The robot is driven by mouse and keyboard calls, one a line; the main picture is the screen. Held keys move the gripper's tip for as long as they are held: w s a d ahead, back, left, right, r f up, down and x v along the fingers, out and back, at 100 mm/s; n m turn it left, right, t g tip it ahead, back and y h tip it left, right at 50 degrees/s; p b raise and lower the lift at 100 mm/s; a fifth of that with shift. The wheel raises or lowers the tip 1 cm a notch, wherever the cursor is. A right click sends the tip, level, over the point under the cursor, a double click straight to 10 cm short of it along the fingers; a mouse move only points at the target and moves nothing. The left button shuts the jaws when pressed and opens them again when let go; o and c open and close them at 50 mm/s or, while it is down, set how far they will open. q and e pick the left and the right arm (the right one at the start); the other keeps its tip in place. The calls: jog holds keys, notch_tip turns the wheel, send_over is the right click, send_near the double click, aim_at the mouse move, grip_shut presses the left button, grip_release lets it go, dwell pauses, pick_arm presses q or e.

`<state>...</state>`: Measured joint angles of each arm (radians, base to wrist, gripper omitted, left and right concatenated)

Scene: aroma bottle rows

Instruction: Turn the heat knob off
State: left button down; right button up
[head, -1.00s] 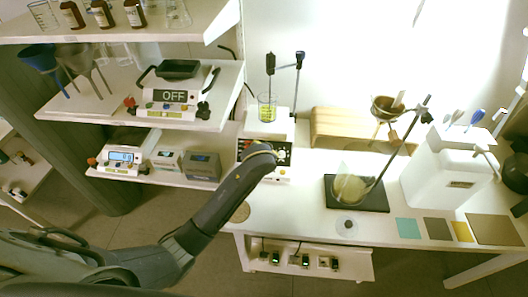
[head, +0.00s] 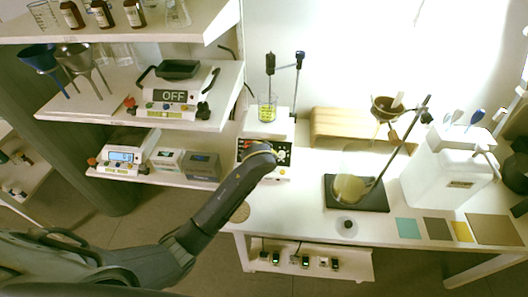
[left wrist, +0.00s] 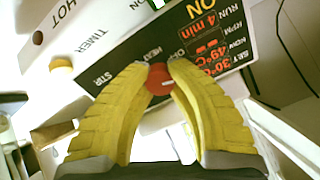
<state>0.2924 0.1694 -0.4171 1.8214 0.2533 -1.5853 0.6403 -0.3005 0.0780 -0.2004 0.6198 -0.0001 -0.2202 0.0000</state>
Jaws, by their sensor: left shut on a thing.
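The heat knob (left wrist: 160,80) is a small round red knob in the left wrist view, on the dark panel beside the word HEAT. The panel's display (left wrist: 205,40) reads ON, with a run time and red temperature digits. My left gripper (left wrist: 161,68) has yellow ribbed fingers, shut on the red knob with one fingertip at each side. In the head view my left gripper (head: 268,151) reaches the front of the white hotplate stirrer (head: 279,126), and my wrist hides part of its panel. A beaker of yellow liquid (head: 267,112) stands on the stirrer. My right gripper is not in view.
A device with an OFF sign (head: 174,96) sits on the shelf at the left. A flask (head: 350,188) stands on a dark plate to the right, beneath a slanted rod. A wooden box (head: 345,128) lies behind. A white container (head: 445,175) stands at the right.

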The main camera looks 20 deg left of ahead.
pick_arm(q)
jog(key=n, duration=0.3)
jog(key=shift+s+d+n, duration=0.1)
jog(key=shift+n, duration=0.3)
jog(key=shift+f+n, duration=0.1)
jog(key=shift+n, duration=0.4)
